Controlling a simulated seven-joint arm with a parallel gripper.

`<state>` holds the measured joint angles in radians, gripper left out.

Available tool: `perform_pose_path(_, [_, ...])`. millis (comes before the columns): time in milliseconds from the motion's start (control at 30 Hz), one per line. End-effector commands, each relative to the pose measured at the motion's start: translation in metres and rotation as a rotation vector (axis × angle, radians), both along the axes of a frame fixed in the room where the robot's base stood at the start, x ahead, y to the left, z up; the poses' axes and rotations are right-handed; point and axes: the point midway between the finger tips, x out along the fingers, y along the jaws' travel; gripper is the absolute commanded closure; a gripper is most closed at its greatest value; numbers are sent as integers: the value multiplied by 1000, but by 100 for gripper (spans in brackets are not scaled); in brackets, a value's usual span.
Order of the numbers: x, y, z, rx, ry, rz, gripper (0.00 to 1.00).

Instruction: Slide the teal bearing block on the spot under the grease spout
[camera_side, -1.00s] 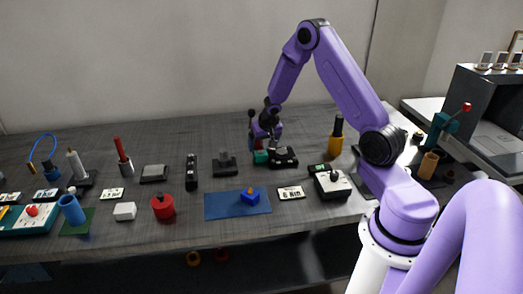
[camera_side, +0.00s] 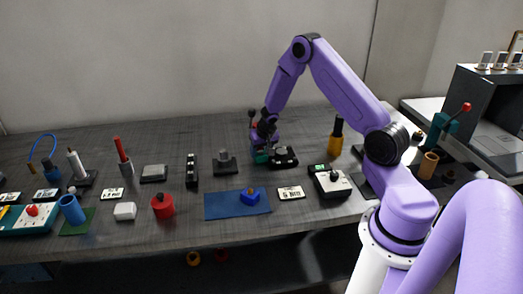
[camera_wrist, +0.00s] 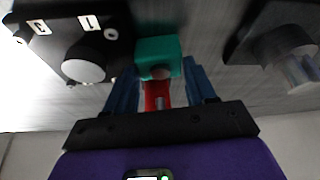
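The teal bearing block (camera_wrist: 158,50) shows in the wrist view at the tips of my gripper (camera_wrist: 160,72). The blue fingers lie at its two sides, with no clear gap, so I cannot tell whether they press on it. A red part (camera_wrist: 157,95) shows between the fingers below the block. In the side view, the teal block (camera_side: 261,157) is partly hidden under my gripper (camera_side: 263,147), low over the table. A dark upright post with a red top (camera_side: 251,118) stands just behind; I cannot tell whether it carries the grease spout.
A black device (camera_side: 284,157) stands close right of the block; a dark fixture with a grey knob (camera_side: 225,163) stands to its left. A blue mat with a blue block (camera_side: 215,208) lies in front. Bare table separates the mat from the gripper.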

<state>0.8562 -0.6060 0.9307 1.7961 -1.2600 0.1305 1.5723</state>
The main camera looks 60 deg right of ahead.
Motion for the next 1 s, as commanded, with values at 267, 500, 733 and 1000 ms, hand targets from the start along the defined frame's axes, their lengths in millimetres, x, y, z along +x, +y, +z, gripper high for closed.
perform_pose_path(267, [-2, -3, 0, -4, 5, -5, 17])
perform_pose_path(500, [-2, -2, 0, -3, 3, -3, 17])
perform_pose_path(733, [-4, 1, 12, -3, 1, -2, 17])
perform_pose_path(1000, [-17, 9, 48, -3, 0, -5, 17])
